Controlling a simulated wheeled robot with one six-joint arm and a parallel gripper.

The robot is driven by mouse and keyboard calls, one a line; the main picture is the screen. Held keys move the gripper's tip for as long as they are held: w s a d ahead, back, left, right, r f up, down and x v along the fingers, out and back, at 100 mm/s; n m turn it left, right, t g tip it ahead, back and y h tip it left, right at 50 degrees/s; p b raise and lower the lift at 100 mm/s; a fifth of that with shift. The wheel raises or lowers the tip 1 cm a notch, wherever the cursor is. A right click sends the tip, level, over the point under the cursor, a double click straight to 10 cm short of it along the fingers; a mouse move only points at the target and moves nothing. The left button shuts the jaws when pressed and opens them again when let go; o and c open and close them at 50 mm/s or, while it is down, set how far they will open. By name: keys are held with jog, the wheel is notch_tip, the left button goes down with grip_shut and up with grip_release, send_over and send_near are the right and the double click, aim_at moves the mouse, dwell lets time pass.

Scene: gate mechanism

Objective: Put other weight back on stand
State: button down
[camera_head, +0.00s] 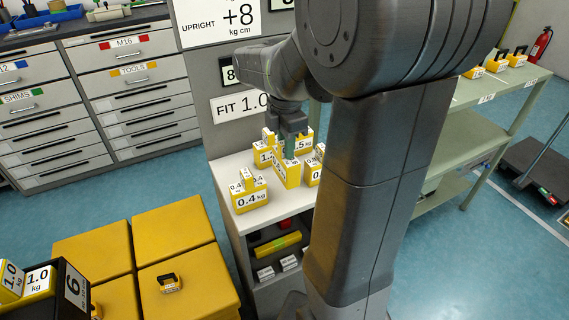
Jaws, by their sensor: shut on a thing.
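My gripper (290,148) points down over the white-topped stand (225,168) and is shut on a yellow weight (287,174) with a white label, too small to read fully. The held weight is among other yellow weights, and I cannot tell whether it touches the stand top. A 0.4 kg weight (250,198) stands at the front left of the stand. A 1.5 kg weight (304,143) and another weight (265,155) are behind the held one. One more (314,172) is partly hidden by my arm.
A black holder (72,288) has 1.0 kg weights. Grey drawers (140,90) stand behind left. A green bench (500,85) at right holds yellow weights (497,64). My arm hides the stand's right side.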

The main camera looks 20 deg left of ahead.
aim_at(286, 162)
jog(key=shift+f, duration=2.6)
jog(key=shift+f, duration=0.15)
jog(key=c, duration=1.3)
grip_release()
notch_tip(286, 162, up, 12)
jog(key=shift+r+p, duration=0.15)
jog(key=shift+p, duration=0.15)
